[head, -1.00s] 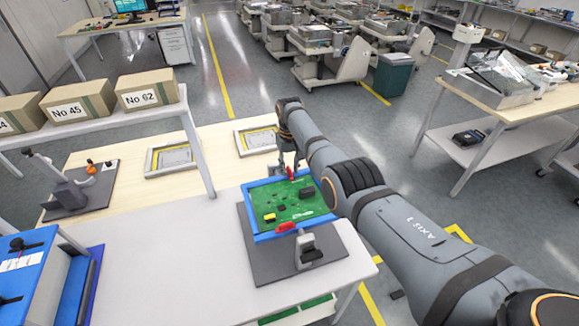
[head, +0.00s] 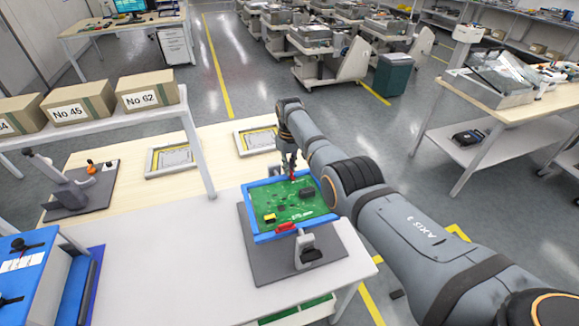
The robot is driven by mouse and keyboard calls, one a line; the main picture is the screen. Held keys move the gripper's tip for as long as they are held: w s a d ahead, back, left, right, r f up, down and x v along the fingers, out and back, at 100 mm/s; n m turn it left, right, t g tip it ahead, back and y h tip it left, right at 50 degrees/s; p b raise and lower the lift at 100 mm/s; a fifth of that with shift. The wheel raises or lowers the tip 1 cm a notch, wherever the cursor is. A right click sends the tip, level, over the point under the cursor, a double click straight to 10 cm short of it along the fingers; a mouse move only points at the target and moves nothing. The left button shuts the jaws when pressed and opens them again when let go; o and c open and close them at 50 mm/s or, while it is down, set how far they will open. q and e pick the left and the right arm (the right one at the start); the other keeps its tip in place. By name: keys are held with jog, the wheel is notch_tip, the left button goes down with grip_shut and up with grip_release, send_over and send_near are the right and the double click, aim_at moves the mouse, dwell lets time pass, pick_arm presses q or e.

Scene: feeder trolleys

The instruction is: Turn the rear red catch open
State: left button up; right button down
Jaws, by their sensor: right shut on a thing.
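A green circuit board (head: 288,203) lies in a blue frame (head: 262,239) on a dark grey base plate. The rear red catch (head: 293,177) is at the frame's far edge and mostly hidden by my gripper. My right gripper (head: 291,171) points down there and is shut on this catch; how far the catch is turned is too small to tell. The front red catch (head: 285,227) lies at the frame's near edge, clear of the gripper. My left gripper is not in view.
A grey clamp (head: 308,250) stands on the base plate (head: 270,268) at the near edge. Two framed trays (head: 172,159) lie on the wooden tabletop behind. A shelf with cardboard boxes (head: 147,90) is at left. A blue case (head: 35,275) stands at the lower left.

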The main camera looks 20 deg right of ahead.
jog(key=n, duration=0.3)
jog(key=shift+n, duration=0.3)
jog(key=n, duration=0.3)
jog(key=shift+n, duration=0.3)
jog(key=n, duration=0.3)
jog(key=shift+n, duration=0.4)
jog(key=shift+n+p, duration=0.3)
jog(key=shift+n, duration=1.7)
jog(key=c, duration=1.5)
grip_release()
jog(key=shift+o, duration=0.2)
